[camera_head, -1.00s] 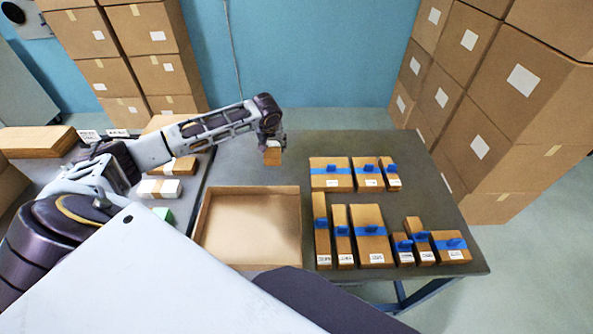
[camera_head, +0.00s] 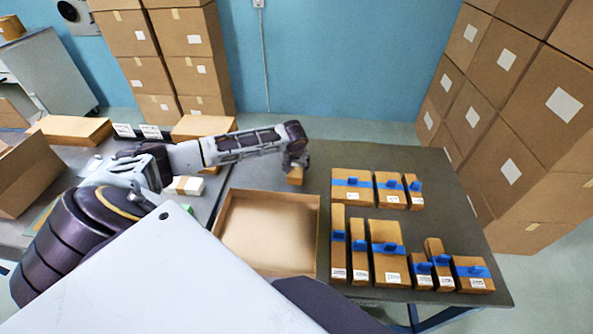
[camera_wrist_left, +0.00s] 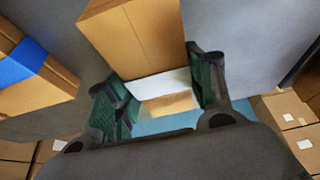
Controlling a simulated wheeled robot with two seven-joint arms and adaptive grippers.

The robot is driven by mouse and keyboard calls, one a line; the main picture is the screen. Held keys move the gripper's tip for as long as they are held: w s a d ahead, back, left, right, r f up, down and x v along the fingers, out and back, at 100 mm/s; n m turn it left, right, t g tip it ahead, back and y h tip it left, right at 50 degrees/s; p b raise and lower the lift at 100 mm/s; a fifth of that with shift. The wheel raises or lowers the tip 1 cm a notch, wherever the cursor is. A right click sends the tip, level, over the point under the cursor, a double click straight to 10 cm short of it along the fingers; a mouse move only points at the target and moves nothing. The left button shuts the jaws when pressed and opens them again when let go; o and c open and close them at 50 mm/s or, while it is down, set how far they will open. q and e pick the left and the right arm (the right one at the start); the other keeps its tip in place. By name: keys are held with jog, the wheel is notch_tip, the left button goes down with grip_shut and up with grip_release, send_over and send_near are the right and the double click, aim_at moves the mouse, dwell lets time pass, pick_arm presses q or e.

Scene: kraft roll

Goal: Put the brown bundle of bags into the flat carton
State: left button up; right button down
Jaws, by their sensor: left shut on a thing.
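The brown bundle of bags (camera_head: 295,177) is in my left gripper (camera_head: 296,164), just beyond the far rim of the flat carton, towards its right corner. In the left wrist view the bundle (camera_wrist_left: 132,38) has a white band (camera_wrist_left: 160,84), and the two dark green finger pads of the gripper (camera_wrist_left: 160,88) are on either side of it. The flat carton (camera_head: 318,240) is open at the top and stands on the grey table; no bundle shows inside it. My right gripper is not in view.
Several brown bundles with blue bands (camera_head: 386,240) stand in two rows right of the carton. A side table at the left holds brown stacks (camera_head: 72,130) and a white-banded bundle (camera_head: 187,185). Tall box stacks (camera_head: 510,120) stand at the right and back. The table's far right is bare.

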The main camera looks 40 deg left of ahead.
pick_arm(q)
jog(key=shift+f, duration=1.7)
jog(key=o, duration=1.1)
jog(key=shift+f, duration=0.1)
jog(key=shift+v, duration=6.15)
jog(key=shift+o, duration=0.5)
jog(key=shift+w, duration=0.15)
